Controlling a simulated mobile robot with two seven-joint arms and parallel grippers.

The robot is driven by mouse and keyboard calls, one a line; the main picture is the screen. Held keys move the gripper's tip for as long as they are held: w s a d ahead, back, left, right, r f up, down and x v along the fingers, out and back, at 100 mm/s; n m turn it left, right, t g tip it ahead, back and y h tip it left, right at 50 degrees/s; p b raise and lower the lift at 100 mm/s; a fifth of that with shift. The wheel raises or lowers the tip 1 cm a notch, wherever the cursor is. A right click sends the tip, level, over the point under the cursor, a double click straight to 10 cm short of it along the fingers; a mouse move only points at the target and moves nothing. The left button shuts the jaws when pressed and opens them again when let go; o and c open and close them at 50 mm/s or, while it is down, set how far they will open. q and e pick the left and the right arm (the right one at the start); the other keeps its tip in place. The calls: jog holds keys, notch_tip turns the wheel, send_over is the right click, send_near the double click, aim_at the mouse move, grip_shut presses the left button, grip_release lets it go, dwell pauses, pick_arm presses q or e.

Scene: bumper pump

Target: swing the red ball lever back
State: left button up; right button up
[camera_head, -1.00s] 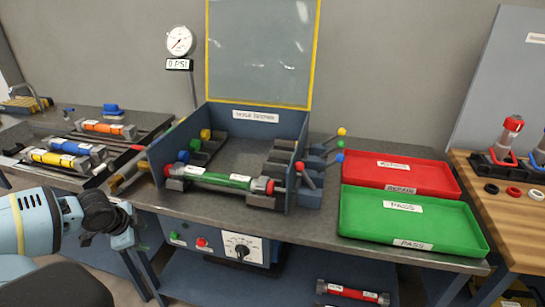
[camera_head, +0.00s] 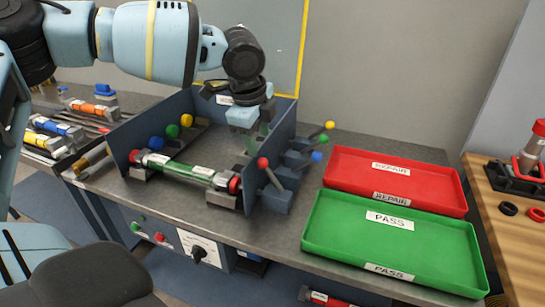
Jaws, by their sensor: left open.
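The red ball lever (camera_head: 263,163) stands at the near end of the lever row on the right side of the blue test box (camera_head: 284,135). Its dark stem slants from the ball down to a blue block. Levers with a blue ball (camera_head: 316,156), a green ball (camera_head: 324,139) and a yellow ball (camera_head: 330,126) stand behind it. My left gripper (camera_head: 257,143) is open and points down over the box's right part, behind and above the red ball, apart from it in the picture. My arm hides part of the box's back. My right gripper is out of view.
A green-bodied cylinder (camera_head: 189,168) lies across the box's front. A red REPAIR tray (camera_head: 440,202) and green PASS tray (camera_head: 445,279) sit to the right. The box's raised clear lid (camera_head: 262,45) stands behind my arm. Several cylinders lie in racks at left.

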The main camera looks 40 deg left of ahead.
aim_at(262, 159)
pick_arm(q)
jog(key=x, duration=0.7)
jog(key=shift+a+f, duration=0.15)
jog(key=shift+f, duration=0.2)
grip_shut()
